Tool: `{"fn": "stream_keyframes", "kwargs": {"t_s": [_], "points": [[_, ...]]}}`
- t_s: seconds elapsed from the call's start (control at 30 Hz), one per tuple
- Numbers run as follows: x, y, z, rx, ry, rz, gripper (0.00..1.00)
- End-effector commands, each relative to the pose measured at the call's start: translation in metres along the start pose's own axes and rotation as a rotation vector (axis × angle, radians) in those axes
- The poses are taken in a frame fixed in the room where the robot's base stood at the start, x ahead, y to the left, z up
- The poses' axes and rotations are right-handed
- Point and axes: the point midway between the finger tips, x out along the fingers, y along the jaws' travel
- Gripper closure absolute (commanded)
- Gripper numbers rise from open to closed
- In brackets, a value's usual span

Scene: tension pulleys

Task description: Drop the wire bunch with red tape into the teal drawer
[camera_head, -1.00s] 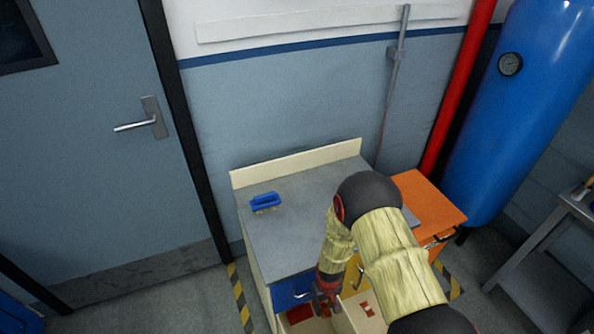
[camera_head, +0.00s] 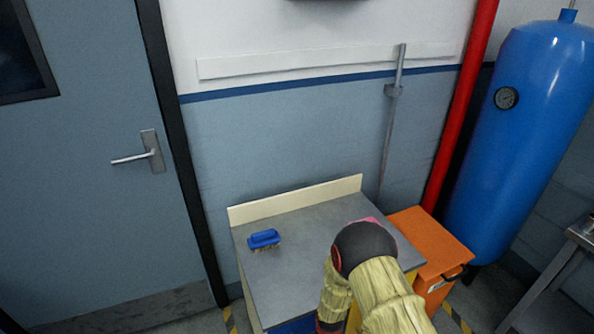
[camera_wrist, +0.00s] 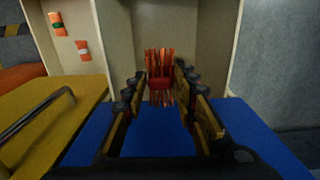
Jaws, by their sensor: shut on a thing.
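In the wrist view my gripper (camera_wrist: 160,88) is shut on a bunch of orange-red wires (camera_wrist: 160,62) with red tape around its middle. The bunch stands roughly upright between the fingertips. Behind it is the pale inside of an open drawer (camera_wrist: 205,45). A blue drawer front (camera_wrist: 150,135) lies below my fingers, and a yellow drawer front (camera_wrist: 50,110) with a grey handle is to the left. I cannot make out a teal drawer in either view. In the head view my gripper is out of frame below the bottom edge.
Two other orange bunches, one with green tape (camera_wrist: 57,28) and one with white tape (camera_wrist: 83,50), lie in the left compartment. In the head view a blue brush (camera_head: 264,239) lies on the grey worktop (camera_head: 300,245). An orange cabinet (camera_head: 432,243) stands to the right.

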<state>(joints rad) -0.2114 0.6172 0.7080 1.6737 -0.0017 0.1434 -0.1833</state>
Motion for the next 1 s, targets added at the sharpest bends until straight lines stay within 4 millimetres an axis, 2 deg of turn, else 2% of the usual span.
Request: {"fn": "stream_keyframes", "kwargs": {"t_s": [0.13,0.17,0.5,0.83,1.0], "points": [[-0.001,0.0,0.0,0.0,0.001,0.0,0.97],[-0.001,0.0,0.0,0.0,0.001,0.0,0.71],[-0.001,0.0,0.0,0.0,0.0,0.0,0.52],[-0.002,0.0,0.0,0.0,0.0,0.0,0.51],[-0.015,0.0,-0.001,0.0,0.002,0.0,0.51]]}}
